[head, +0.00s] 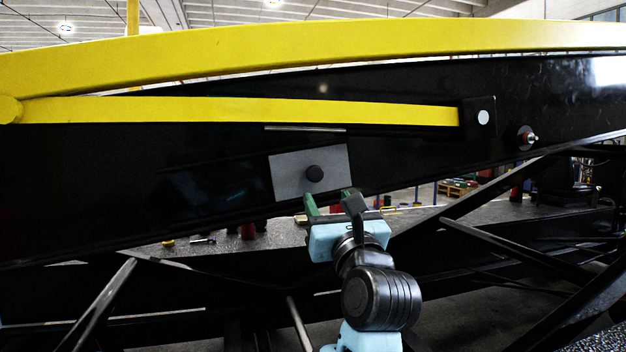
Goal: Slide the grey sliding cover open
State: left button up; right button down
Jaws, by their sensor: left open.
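The grey sliding cover (290,178) is a flat, slightly tilted plate on the black side panel of the belt loader, near the middle of the head view. A round black knob (314,174) sticks out from its right half. My left gripper (328,197) is just below the cover's lower right part, with its green-tipped fingers pointing up and spread apart. It is open and holds nothing. The fingertips are under the knob, and I cannot tell whether they touch the cover. My right gripper is not in view.
A yellow rail (300,110) runs across the black panel above the cover, with a larger yellow beam (330,48) over it. A threaded bolt (527,138) sticks out at the right. Dark diagonal struts (500,250) cross the space below. A grey surface (285,234) with small items lies behind my gripper.

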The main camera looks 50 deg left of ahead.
aim_at(316, 176)
pick_arm(q)
jog(key=shift+r, duration=0.1)
jog(key=p+x, duration=0.1)
jog(key=x, duration=0.6)
jog(key=shift+w+a+r, duration=0.1)
jog(key=shift+w+a, duration=0.1)
jog(key=shift+a, duration=0.05)
jog(key=shift+c, duration=0.4)
grip_shut()
